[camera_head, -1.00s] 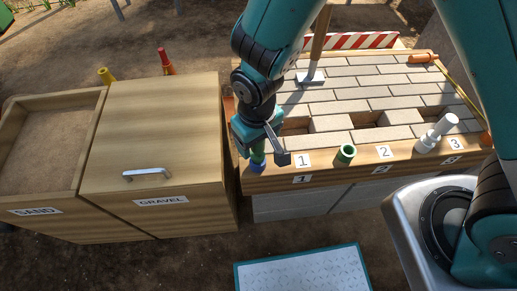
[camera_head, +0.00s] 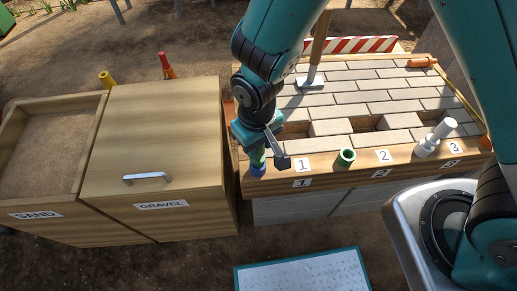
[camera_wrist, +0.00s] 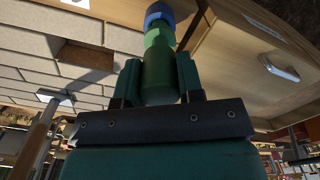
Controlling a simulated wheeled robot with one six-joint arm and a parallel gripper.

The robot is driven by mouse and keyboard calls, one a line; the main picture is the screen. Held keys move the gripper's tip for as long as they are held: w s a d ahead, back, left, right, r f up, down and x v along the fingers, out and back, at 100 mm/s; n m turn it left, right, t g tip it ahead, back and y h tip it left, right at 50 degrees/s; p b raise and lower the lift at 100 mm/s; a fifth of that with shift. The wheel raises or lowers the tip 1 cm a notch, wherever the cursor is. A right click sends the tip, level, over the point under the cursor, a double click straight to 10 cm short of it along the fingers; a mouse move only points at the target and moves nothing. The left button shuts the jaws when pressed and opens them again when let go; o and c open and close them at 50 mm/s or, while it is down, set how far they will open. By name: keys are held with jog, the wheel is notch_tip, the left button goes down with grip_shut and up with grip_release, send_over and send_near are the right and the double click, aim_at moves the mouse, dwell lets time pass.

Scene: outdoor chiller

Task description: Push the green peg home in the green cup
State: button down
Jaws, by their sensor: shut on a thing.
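My gripper (camera_head: 258,148) is at the left end of the wooden ledge, near the label 1. It is shut on the green peg (camera_head: 257,157); the wrist view shows the peg (camera_wrist: 159,75) between the two fingers, with a lighter green far part. The peg's far end meets the blue cup (camera_head: 257,169), also in the wrist view (camera_wrist: 159,12). I cannot tell whether the end is inside that cup or just above it. The green cup (camera_head: 346,157) stands to the right on the ledge, between labels 1 and 2, with its dark opening showing and nothing in it.
A hammer-like tool (camera_head: 311,80) stands on the bricks behind my gripper. The gravel bin (camera_head: 150,130) is close on the left, with red and yellow pegs behind it.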

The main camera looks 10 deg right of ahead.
jog(key=shift+r+p, duration=0.4)
jog(key=shift+r, duration=0.1)
jog(key=shift+r+p, duration=2.35)
jog(key=shift+r, duration=0.3)
jog(key=c, duration=1.4)
grip_release()
grip_shut()
notch_tip(320, 180, up, 13)
jog(key=p, duration=1.1)
